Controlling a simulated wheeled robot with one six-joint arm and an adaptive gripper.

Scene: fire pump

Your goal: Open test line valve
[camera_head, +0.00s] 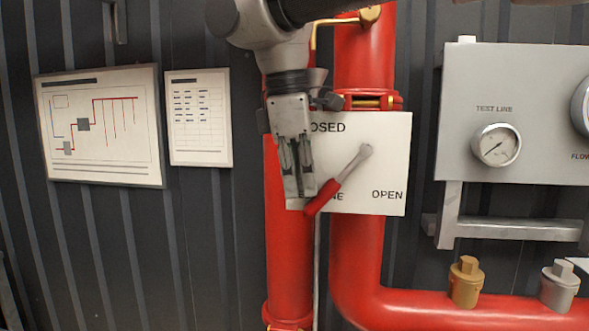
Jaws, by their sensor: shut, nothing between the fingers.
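The test line valve shows as a white plate (383,155) on the red pipes, with the words "OPEN" at its lower right and a partly hidden "...OSED" at its top. Its lever (345,177) has a grey pivot at the upper right and a red handle end pointing down and left. My gripper (300,194) is shut and points down in front of the plate's left part. Its fingertips are just left of the red handle end; I cannot tell whether they touch it. My gripper hides the plate's left side and part of its lettering.
A grey panel (455,120) at the right carries a "TEST LINE" gauge (496,145). Brass (466,283) and grey (560,287) fittings stand on the lower red pipe (430,308). A diagram board (100,125) and a chart (199,118) hang on the left wall.

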